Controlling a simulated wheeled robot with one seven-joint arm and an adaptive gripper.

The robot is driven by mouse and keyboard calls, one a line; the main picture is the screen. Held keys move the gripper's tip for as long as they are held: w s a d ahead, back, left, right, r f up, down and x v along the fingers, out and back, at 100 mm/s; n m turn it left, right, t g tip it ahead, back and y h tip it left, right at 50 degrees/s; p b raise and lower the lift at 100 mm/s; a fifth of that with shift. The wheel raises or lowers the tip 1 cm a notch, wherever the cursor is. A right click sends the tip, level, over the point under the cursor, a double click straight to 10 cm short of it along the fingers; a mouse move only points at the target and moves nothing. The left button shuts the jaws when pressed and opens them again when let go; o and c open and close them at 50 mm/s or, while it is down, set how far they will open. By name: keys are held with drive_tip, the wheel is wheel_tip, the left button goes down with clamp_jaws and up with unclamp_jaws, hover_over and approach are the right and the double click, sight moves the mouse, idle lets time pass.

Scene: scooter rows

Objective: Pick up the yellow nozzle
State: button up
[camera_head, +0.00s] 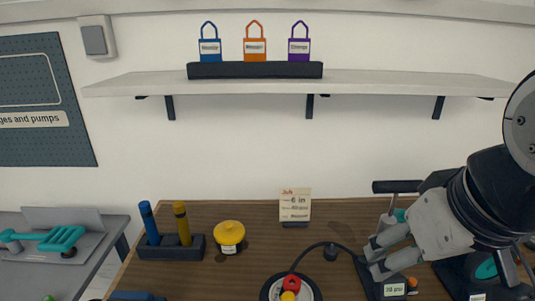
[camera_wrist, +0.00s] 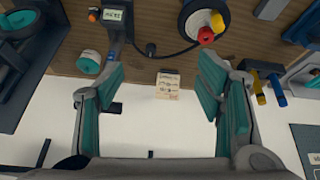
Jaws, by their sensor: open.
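A yellow upright stick (camera_head: 182,222) stands beside a blue one (camera_head: 149,222) in a dark holder (camera_head: 170,253) at the table's left; the pair also shows in the wrist view (camera_wrist: 258,92). A small yellow piece (camera_head: 289,296) sits by a red ring on a round dark-rimmed disc at the front; it also shows in the wrist view (camera_wrist: 217,22). I cannot tell which of these is the yellow nozzle. My gripper (camera_head: 372,257) is open and empty at the right of the table, apart from both.
A yellow dome (camera_head: 229,235) sits right of the holder. A price card (camera_head: 295,205) stands at the back. A pump with a black hose (camera_head: 340,247) stands by my gripper. A wall shelf (camera_head: 400,84) runs above. The table between dome and card is clear.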

drive_tip(key=w+a+f+n+g, duration=0.1)
drive_tip(key=w+n, duration=0.1)
drive_tip(key=n, duration=0.2)
drive_tip(key=w+a+f+n+g, duration=0.1)
drive_tip(key=w+a+n, duration=0.1)
drive_tip(key=n, duration=0.2)
drive_tip(key=w+a+f+n+g+p, duration=0.1)
drive_tip(key=w+a+n, duration=0.1)
drive_tip(key=n, duration=0.2)
drive_tip(key=shift+w+f, duration=0.3)
drive_tip(key=shift+f, duration=0.05)
drive_tip(key=shift+c, duration=0.3)
drive_tip(key=n+g+y, duration=0.1)
drive_tip(key=n+g, duration=0.2)
drive_tip(key=n, duration=1.1)
approach(289, 295)
drive_tip(key=f, duration=0.4)
drive_tip(key=a+f, duration=0.1)
drive_tip(key=f, duration=0.2)
drive_tip(key=shift+s+p, duration=0.15)
drive_tip(key=shift+p, duration=0.25)
drive_tip(key=f, duration=0.4)
drive_tip(key=shift+s+f+p, duration=0.15)
drive_tip(key=shift+s+p, duration=0.15)
drive_tip(key=shift+p, duration=0.05)
drive_tip(key=shift+f, duration=0.7)
clamp_jaws()
